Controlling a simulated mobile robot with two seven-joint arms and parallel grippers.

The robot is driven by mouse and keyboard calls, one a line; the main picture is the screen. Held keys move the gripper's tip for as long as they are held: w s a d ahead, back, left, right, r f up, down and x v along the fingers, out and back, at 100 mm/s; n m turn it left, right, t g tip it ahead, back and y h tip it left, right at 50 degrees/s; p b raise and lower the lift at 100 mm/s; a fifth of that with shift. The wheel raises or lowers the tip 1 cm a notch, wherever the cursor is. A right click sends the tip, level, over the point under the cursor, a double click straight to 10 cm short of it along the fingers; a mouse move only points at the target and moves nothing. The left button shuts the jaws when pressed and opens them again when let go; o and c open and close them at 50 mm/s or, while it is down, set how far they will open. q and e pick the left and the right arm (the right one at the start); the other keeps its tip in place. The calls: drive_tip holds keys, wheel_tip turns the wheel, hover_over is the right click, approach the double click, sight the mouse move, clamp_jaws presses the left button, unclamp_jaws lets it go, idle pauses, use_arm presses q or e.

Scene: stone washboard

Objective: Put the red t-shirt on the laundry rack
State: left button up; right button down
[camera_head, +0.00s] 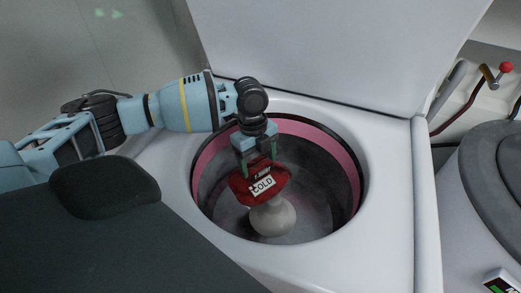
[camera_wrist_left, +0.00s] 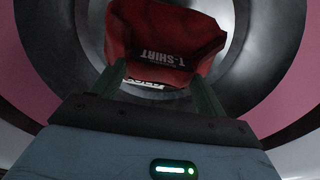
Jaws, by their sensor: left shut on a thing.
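The red t-shirt (camera_head: 271,189) is a small red bundle with a white label reading "COLD". It is inside the open drum of the white top-loading washer (camera_head: 387,200), above the pale agitator post. My left gripper (camera_head: 261,164) reaches down into the drum and is shut on the t-shirt's upper edge. In the left wrist view the t-shirt (camera_wrist_left: 165,45) shows "T-SHIRT" lettering between the two fingers (camera_wrist_left: 160,88). Part of its underside is hidden. My right gripper and the laundry rack are not in view.
The drum opening has a pink inner ring (camera_head: 345,165) close around my left gripper. The raised washer lid (camera_head: 330,55) stands behind it. To the right are a grey round-lidded machine (camera_head: 490,200) and a lever with a red knob (camera_head: 505,67).

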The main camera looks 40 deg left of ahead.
use_arm(q)
drive_tip(key=shift+s+d+r+n, duration=0.1)
drive_tip(key=shift+d+r+n, duration=0.2)
drive_tip(key=shift+d+n, duration=0.1)
drive_tip(key=s+d+r+n+t+y, duration=0.1)
drive_tip(key=d+r+n, duration=0.3)
drive_tip(key=n, duration=0.6)
drive_tip(key=s+d+r+n+t, duration=0.1)
drive_tip(key=s+d+r+n, duration=0.2)
drive_tip(key=n, duration=0.7)
wheel_tip(320, 180, up, 4)
drive_tip(key=shift+s+d+r+y, duration=0.15)
drive_tip(key=shift+s+d+y, duration=0.25)
drive_tip(key=shift+d, duration=0.7)
drive_tip(key=shift+a, duration=0.1)
